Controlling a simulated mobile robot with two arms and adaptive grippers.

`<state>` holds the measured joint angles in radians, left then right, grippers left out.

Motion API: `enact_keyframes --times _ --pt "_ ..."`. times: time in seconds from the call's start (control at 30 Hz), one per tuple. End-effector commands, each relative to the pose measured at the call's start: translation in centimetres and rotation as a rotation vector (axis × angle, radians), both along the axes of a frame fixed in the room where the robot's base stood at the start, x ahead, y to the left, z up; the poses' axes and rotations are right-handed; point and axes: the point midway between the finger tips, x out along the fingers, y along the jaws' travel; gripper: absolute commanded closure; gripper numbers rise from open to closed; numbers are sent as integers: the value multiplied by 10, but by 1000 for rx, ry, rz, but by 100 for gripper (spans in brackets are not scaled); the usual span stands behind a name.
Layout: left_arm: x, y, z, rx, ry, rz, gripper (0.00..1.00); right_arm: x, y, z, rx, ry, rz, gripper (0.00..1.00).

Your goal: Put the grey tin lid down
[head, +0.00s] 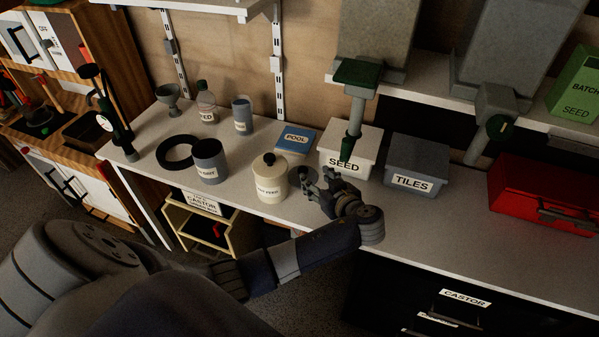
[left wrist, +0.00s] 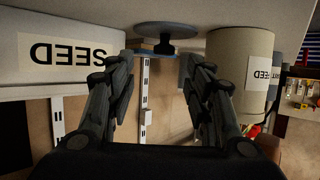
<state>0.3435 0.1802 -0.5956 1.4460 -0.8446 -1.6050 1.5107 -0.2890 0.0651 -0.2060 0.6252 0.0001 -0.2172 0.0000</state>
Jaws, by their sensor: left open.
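The grey tin lid (head: 302,174) lies on the white bench, just right of a cream tin. In the left wrist view, which is upside down, the lid (left wrist: 166,29) shows as a flat disc with its knob pointing up off the bench. My left gripper (head: 318,184) is low over the bench, just right of the lid. Its fingers (left wrist: 158,68) are spread apart with nothing between them, and the lid is apart from them, beyond the fingertips. A grey tin (head: 210,165) without a lid stands further left. My right gripper is not in view.
The cream tin (head: 270,182) with a black knob stands left of the lid. Behind are a blue POOL box (head: 296,139), a white SEED bin (head: 347,156) and a grey TILES bin (head: 415,160). A black ring (head: 165,158) lies far left.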

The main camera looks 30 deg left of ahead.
Motion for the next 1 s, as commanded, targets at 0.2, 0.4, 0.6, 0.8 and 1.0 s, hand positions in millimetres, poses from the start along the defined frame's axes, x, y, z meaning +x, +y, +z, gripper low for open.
enact_keyframes --times 0.2,0.4,0.6,0.8,1.0 --pt "13 22 -12 0 -1 0 52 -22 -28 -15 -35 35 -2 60" --pt "19 40 -20 4 -1 1 52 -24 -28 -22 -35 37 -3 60" --pt "30 62 -32 2 -3 -1 52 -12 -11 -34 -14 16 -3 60" --pt "34 68 -33 -3 0 -1 52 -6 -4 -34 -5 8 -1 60" --pt "33 67 -33 -1 0 -2 68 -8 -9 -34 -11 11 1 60"
